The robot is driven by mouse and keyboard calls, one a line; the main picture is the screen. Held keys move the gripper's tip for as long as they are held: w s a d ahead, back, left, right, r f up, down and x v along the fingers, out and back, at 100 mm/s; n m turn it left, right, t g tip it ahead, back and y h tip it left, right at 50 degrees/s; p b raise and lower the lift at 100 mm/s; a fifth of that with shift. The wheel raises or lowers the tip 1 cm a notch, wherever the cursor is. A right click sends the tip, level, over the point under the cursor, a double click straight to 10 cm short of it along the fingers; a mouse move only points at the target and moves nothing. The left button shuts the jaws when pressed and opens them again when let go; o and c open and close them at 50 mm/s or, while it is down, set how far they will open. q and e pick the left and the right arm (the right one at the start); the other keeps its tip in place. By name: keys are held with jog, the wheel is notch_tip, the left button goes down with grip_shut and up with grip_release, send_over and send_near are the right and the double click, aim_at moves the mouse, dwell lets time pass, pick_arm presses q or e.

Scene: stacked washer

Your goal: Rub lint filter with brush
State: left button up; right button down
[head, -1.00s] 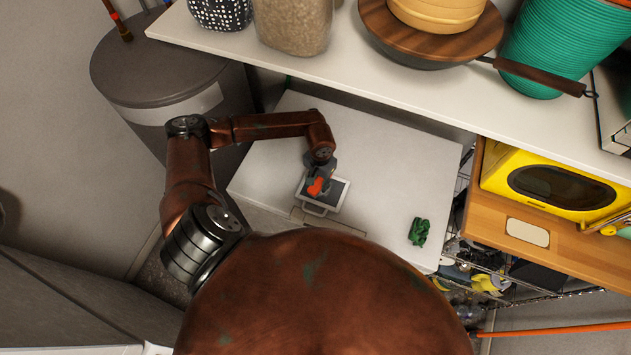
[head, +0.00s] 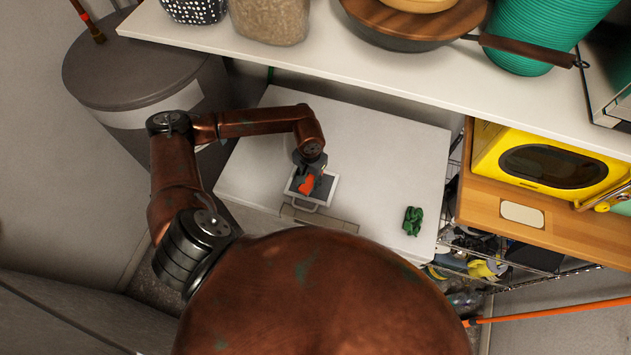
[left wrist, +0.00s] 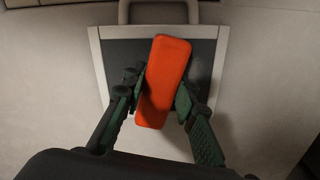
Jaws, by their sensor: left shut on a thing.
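The lint filter (head: 325,189) lies on top of the white washer, a dark screen in a light frame with a handle. It also shows in the left wrist view (left wrist: 96,60), with its handle at the top. My left gripper (head: 307,176) is over the filter. In the left wrist view its two green and black fingers (left wrist: 158,98) are shut on the orange brush (left wrist: 168,75), which is slightly tilted. The brush hides part of the screen; whether its underside touches the screen cannot be told. A grey patch of lint (left wrist: 200,70) shows right of the brush. My right gripper is not in view.
A crumpled green thing (head: 412,221) lies on the white washer top (head: 385,150) to the right. A white shelf (head: 400,80) with pots and jars overhangs the back. A yellow appliance (head: 545,163) stands right, a grey cylinder (head: 140,65) left.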

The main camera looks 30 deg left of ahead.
aim_at(295, 175)
pick_arm(q)
jog(key=shift+s+a+b, duration=0.25)
jog(key=shift+a+b, duration=0.05)
jog(key=shift+a, duration=0.65)
jog(key=shift+s+a+b, duration=0.25)
jog(key=shift+a, duration=0.7)
jog(key=shift+s+a+r, duration=0.1)
jog(key=shift+s+a, duration=0.05)
jog(key=shift+a, duration=0.75)
jog(key=shift+r, duration=0.1)
jog(key=shift+r+p, duration=0.55)
jog(key=shift+r, duration=2.4)
